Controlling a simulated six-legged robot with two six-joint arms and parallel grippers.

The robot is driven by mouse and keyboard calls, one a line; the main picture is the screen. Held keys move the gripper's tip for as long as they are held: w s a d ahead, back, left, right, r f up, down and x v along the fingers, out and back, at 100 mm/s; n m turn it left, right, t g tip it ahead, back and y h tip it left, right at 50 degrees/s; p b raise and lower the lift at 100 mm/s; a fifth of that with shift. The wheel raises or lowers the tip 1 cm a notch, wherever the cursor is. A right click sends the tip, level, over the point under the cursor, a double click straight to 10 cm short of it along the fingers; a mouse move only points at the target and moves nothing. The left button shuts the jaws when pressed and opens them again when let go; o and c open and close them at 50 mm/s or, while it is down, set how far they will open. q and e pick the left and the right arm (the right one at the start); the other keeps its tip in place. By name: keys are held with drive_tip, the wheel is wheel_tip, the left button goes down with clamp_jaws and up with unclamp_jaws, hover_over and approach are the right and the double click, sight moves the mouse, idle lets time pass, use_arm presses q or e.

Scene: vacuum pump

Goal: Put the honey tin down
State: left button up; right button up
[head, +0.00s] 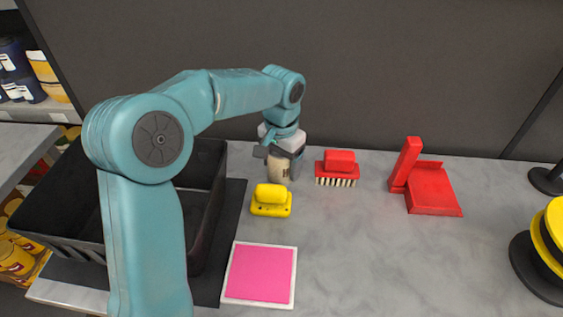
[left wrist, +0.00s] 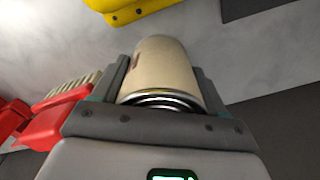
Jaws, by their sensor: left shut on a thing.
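The honey tin (head: 278,172) is a pale beige cylinder near the back of the grey worktop. My left gripper (head: 281,160) is shut on it from above, one finger on each side. In the left wrist view the honey tin (left wrist: 163,70) sits between the two dark fingers, its metal rim towards the palm. I cannot tell whether its base touches the worktop. My right gripper is not in view.
A yellow brush (head: 270,201) stands just in front of the tin; a red brush (head: 337,168) is to its right. A red dustpan (head: 432,190) lies farther right. A black crate (head: 205,205) is at left, a pink-and-white mat (head: 260,274) in front. The centre-right worktop is clear.

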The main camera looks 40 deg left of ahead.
use_arm(q)
drive_tip(key=o, duration=1.4)
drive_tip(key=shift+f, duration=0.1)
drive_tip(key=shift+c, duration=0.2)
wheel_tip(320, 180, up, 11)
drive_tip(key=shift+r+p, duration=0.1)
drive_tip(key=shift+p, duration=1)
drive_tip(key=shift+r, duration=0.6)
